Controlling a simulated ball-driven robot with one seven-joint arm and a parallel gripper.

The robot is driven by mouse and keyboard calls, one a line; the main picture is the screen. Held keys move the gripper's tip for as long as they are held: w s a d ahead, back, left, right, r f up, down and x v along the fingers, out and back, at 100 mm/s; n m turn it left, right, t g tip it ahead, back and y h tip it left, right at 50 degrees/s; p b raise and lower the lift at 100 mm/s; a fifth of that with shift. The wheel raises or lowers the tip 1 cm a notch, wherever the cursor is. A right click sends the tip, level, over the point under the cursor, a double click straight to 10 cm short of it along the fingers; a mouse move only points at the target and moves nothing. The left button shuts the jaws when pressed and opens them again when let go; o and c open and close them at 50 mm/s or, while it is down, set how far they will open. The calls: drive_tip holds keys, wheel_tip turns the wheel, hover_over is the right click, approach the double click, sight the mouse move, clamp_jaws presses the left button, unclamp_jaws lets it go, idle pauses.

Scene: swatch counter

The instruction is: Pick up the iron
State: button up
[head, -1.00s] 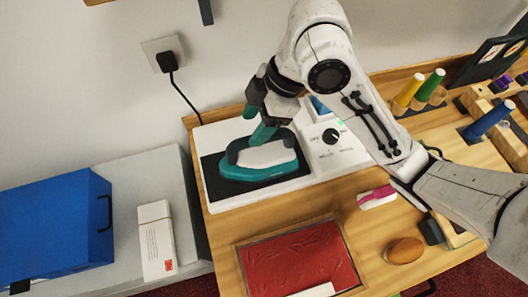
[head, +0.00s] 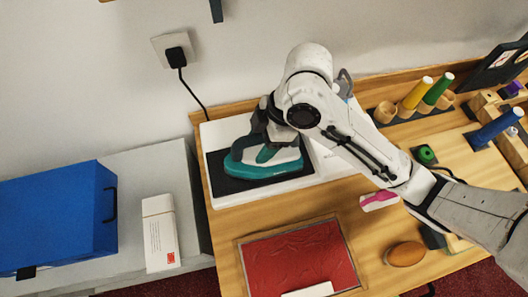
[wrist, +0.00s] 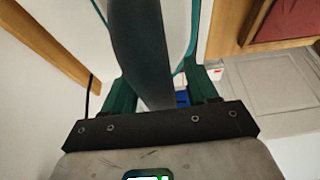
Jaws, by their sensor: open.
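The iron (head: 272,171) has a teal body and a dark handle. It rests on the black pad of a white station (head: 220,193) on the wooden counter. My gripper (head: 267,151) is down at the iron's handle in the head view and hides part of it. In the wrist view the dark handle (wrist: 140,45) runs between the two green fingers of my gripper (wrist: 160,88). The fingers are apart, one on each side of the handle. Whether either finger touches it is not clear.
A red panel (head: 298,258) lies in front of the station. A pink-and-white item (head: 379,199) and a brown oval block (head: 405,254) are to its right. A blue box (head: 55,220) and a white packet (head: 160,235) are on the grey surface at left. Coloured rolls (head: 438,88) stand at back right.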

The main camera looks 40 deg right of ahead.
clamp_jaws()
idle(0.4)
drive_tip(key=shift+r, duration=0.1)
idle(0.8)
